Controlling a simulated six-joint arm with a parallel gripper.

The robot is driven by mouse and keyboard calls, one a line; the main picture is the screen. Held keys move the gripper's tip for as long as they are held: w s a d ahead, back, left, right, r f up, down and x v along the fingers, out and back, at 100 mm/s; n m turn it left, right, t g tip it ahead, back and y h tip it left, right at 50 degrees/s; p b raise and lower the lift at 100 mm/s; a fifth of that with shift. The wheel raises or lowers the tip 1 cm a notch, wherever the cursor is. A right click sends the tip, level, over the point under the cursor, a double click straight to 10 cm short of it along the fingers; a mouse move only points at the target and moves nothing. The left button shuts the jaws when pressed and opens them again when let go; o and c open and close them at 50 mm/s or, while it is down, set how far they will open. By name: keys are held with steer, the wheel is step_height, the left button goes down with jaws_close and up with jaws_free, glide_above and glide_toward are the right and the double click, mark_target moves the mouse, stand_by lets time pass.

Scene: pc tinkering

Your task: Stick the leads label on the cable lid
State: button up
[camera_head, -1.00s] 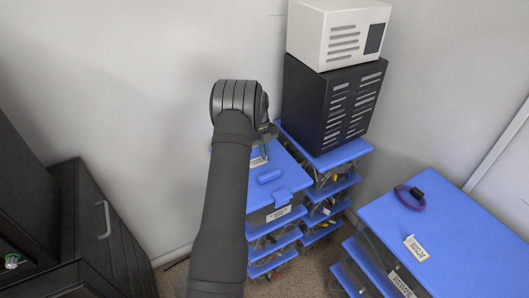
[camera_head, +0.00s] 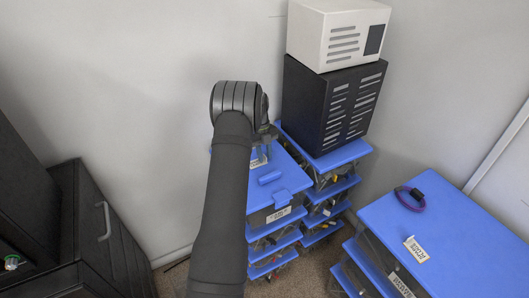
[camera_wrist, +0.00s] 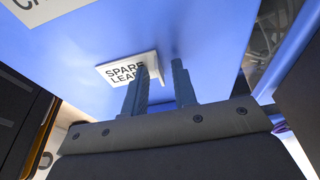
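The white leads label (camera_wrist: 118,70), reading "SPARE LEA…", lies against the blue lid (camera_wrist: 205,30) in the wrist view. A short white edge stands up at its right end. My gripper (camera_wrist: 159,64) is open, with its two fingers apart over the lid. The left finger covers part of the label's lower right; the right finger is beside the label. In the head view the lid (camera_head: 287,182) tops a stack of bins, and my gripper (camera_head: 262,153) is at its far left part, partly hidden by my arm. A pale label (camera_head: 257,163) shows below the fingers.
Another white label (camera_wrist: 32,8), starting "CA", is cut off at the wrist view's upper left. A black case (camera_head: 325,105) and a white box (camera_head: 338,32) stand behind. On the right bin stack (camera_head: 470,250) are a purple cable loop (camera_head: 410,198) and a label (camera_head: 416,249).

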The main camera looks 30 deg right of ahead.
steer(key=v, duration=1.7)
steer(key=shift+r, duration=0.2)
steer(key=shift+f, duration=0.15)
steer(key=x, duration=1.7)
